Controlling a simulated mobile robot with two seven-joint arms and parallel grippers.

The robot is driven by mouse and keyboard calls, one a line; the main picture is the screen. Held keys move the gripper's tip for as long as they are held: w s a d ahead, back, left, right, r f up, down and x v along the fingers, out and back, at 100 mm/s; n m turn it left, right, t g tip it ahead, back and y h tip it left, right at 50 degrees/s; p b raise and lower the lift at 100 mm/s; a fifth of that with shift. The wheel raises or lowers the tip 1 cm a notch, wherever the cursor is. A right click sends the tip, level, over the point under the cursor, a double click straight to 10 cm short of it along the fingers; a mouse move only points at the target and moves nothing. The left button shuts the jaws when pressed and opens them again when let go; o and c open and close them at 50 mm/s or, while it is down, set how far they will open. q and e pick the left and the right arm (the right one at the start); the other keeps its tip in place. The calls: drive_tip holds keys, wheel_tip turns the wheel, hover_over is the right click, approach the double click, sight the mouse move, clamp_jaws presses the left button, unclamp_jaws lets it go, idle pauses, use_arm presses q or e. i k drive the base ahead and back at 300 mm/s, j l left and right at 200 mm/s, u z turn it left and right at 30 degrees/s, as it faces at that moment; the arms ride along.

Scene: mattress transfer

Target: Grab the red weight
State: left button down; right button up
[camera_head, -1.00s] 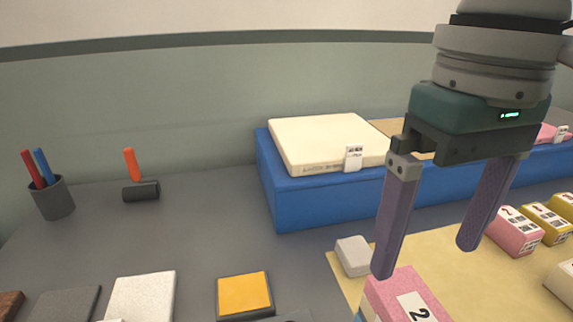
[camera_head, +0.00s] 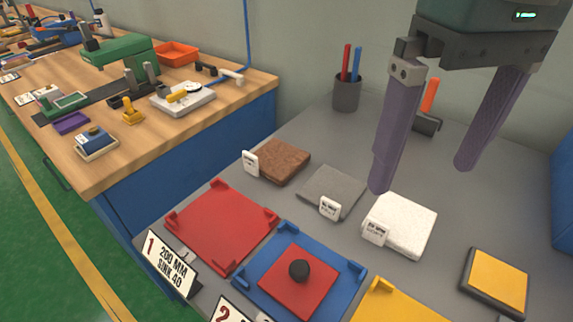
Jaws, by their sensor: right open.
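The red weight (camera_head: 300,292) is a flat red square plate with a round black knob on top. It lies inside the blue tray (camera_head: 343,268) at the lower middle of the head view. My right gripper (camera_head: 423,180) hangs to the upper right of it, open and empty, with its two purple fingers pointing down. My left gripper is not in view.
An empty red tray (camera_head: 222,224) is left of the blue one, and a yellow tray (camera_head: 394,306) is right. Brown, grey and white slabs (camera_head: 402,222) with tags lie behind. A pen cup (camera_head: 346,94) stands near the wall. A wooden bench (camera_head: 200,130) is at left.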

sight(298, 281)
drive_tip(key=i+j+z, duration=0.25)
drive_tip(key=j+z, duration=0.25)
drive_tip(key=i+j+z, duration=0.2)
drive_tip(key=j+z, duration=0.3)
drive_tip(key=i+j+z, duration=0.1)
drive_tip(key=j+z, duration=0.85)
drive_tip(key=j, duration=0.2)
drive_tip(key=k+j+z, duration=0.15)
drive_tip(key=j+z, duration=0.35)
drive_tip(key=j, duration=0.1)
